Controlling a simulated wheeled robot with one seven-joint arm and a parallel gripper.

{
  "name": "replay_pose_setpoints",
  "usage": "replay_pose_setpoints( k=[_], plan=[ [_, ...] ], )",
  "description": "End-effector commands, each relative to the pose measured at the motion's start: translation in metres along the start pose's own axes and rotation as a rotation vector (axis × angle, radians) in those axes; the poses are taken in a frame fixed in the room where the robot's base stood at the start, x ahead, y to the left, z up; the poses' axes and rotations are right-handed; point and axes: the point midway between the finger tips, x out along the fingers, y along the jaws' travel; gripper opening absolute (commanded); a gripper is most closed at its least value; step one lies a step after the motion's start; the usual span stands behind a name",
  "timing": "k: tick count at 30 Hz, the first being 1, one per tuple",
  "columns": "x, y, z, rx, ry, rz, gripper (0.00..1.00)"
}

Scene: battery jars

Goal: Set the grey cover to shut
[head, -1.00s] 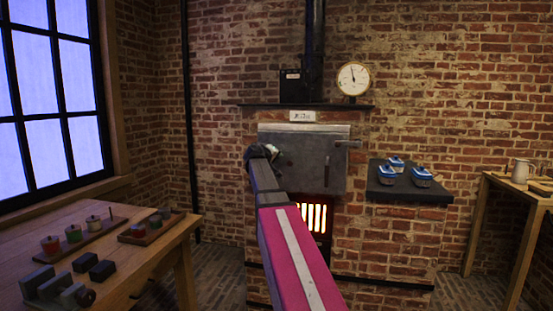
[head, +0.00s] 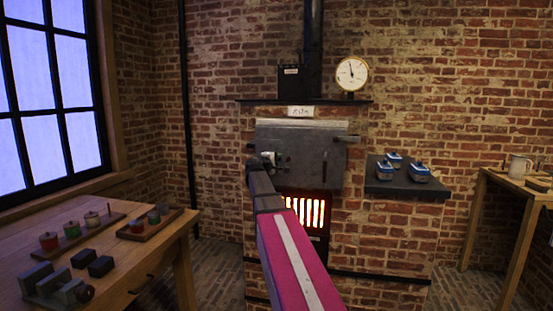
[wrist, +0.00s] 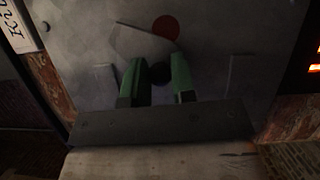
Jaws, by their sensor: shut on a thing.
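The grey cover (head: 303,142) is a flat metal plate on the front of the brick kiln, above the glowing grate. It also fills most of the wrist view (wrist: 225,45). I cannot tell if it sits fully flush. My gripper (head: 268,158) is at the cover's left part in the head view, its fingers mostly hidden by my arm. A red disc (wrist: 166,27) and a thin rod show beside the knob.
The glowing grate (head: 308,212) lies below the cover. A dark shelf (head: 405,188) to the right bears blue-lidded jars (head: 418,171). A wooden table (head: 130,255) with blocks and small jars stands at left, another table (head: 500,190) at right. A gauge (head: 352,73) sits above.

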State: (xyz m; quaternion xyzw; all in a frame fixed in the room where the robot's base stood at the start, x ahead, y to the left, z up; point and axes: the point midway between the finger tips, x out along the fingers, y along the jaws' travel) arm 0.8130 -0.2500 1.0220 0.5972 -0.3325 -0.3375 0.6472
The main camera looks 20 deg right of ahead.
Motion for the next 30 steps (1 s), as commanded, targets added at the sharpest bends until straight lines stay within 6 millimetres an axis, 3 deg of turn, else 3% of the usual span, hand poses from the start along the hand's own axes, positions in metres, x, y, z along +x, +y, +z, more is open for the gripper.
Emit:
replay_pose_setpoints(
  k=[18,30],
  plan=[
    [0.009,-0.017,0.024,-0.501,0.003,0.207,0.0],
    [0.013,-0.018,0.032,-0.654,0.004,0.27,0.0]
  ],
)
